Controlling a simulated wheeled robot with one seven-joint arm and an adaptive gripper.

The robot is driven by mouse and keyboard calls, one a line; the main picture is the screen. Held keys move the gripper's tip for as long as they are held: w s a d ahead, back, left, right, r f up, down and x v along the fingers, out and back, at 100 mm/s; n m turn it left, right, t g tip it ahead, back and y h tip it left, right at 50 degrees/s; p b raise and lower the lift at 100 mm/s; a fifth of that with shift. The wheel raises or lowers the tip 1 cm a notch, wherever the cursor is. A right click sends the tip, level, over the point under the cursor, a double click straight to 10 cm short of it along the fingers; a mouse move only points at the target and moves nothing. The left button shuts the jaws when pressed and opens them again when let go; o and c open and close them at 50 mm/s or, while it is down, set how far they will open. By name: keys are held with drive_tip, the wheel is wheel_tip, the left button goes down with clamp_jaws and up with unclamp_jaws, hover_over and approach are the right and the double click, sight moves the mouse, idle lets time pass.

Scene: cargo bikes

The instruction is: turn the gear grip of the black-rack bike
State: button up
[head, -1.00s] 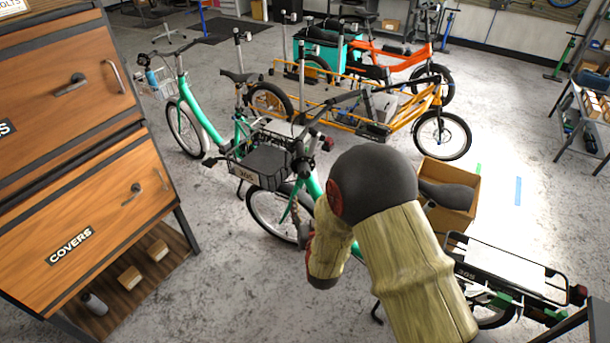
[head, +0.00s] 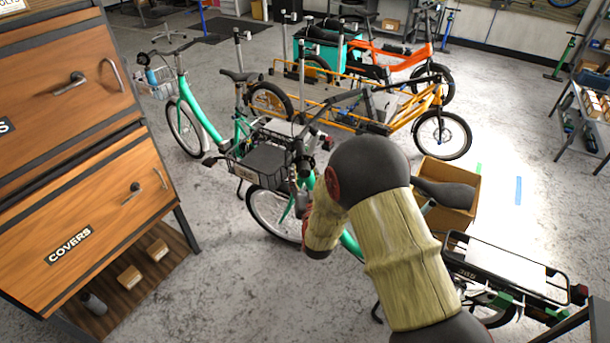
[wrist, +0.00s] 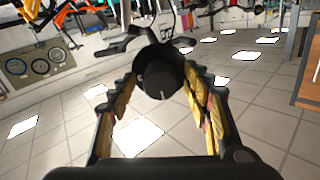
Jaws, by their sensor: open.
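The near green bike (head: 352,245) has a black rear rack (head: 548,290) at the lower right and a front basket (head: 240,170). Its handlebar is beside my wrist in the head view, partly hidden by my arm. In the wrist view, the round black end of a grip (wrist: 160,78) faces me, centred at the far end of the open jaws. My gripper (wrist: 163,88) is open, with a yellow-padded finger on each side of the grip. I cannot tell whether either finger touches it. In the head view my gripper (head: 301,190) is small and mostly hidden.
A wooden drawer cabinet (head: 80,190) stands close on the left. Another green bike (head: 190,100), a yellow cargo bike (head: 345,115) and an orange one (head: 395,58) stand behind. A cardboard box (head: 458,215) is beside the near bike's saddle (head: 445,192).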

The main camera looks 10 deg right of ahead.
drive_tip(key=c, duration=0.3)
drive_tip(key=c, duration=0.8)
drive_tip(key=shift+c, duration=0.2)
drive_tip(key=shift+b, duration=0.3)
drive_tip(key=m+b, duration=0.3)
drive_tip(key=b, duration=0.1)
drive_tip(key=shift+f+m, duration=0.15)
drive_tip(key=shift+m, duration=0.15)
drive_tip(key=m+b, duration=0.5)
drive_tip(key=shift+b, duration=0.4)
drive_tip(key=shift+r, duration=0.2)
